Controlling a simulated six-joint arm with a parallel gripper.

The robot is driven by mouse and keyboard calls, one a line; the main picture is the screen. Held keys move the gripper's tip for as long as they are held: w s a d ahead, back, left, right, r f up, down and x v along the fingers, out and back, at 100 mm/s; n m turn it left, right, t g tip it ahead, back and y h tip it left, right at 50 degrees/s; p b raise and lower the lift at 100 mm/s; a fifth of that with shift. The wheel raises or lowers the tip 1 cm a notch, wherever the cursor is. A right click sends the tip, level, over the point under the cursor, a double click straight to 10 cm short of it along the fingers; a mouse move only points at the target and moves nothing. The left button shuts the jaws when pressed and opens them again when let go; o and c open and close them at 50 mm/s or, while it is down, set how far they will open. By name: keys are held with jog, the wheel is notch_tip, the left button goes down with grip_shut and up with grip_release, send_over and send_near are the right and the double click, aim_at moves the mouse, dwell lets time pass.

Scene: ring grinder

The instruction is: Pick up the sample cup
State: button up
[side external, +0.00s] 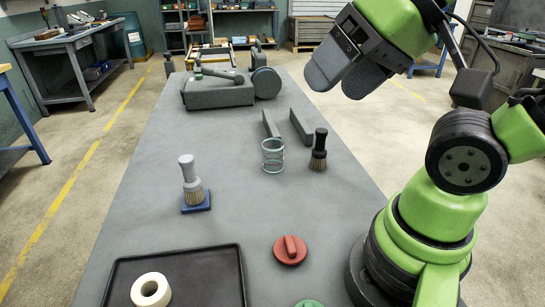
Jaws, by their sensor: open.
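A see-through round piece with pale teal rings (273,155), which may be the sample cup, stands upright near the middle of the grey table. I cannot tell whether anything is inside it. My gripper (344,77) is high above the table, up and to the right of this piece, and well apart from it. Its two broad grey fingers are open with nothing seen between them.
A dark brush (319,150) stands close right of the ringed piece; two grey upright plates (301,127) (270,124) stand behind. A pale brush (191,180) stands on a blue base. A black tray (215,275), white ring (150,290), red knob (290,250), green knob (308,303) and grey machine (218,93) also show.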

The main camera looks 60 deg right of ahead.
jog(key=shift+o, duration=1)
jog(key=g+h, duration=0.3)
send_over(272, 150)
jog(key=s+a, duration=0.2)
notch_tip(272, 150, down, 15)
jog(key=shift+h, duration=0.3)
jog(key=d+f, duration=0.1)
jog(key=f, duration=0.1)
jog(key=w+d+f, duration=0.1)
jog(key=f, duration=0.2)
jog(key=w+d+f, duration=0.1)
jog(key=f, duration=0.2)
jog(key=shift+d+f, duration=0.2)
jog(key=shift+d+x, duration=0.2)
jog(key=shift+x, duration=2.7)
jog(key=shift+s, duration=0.1)
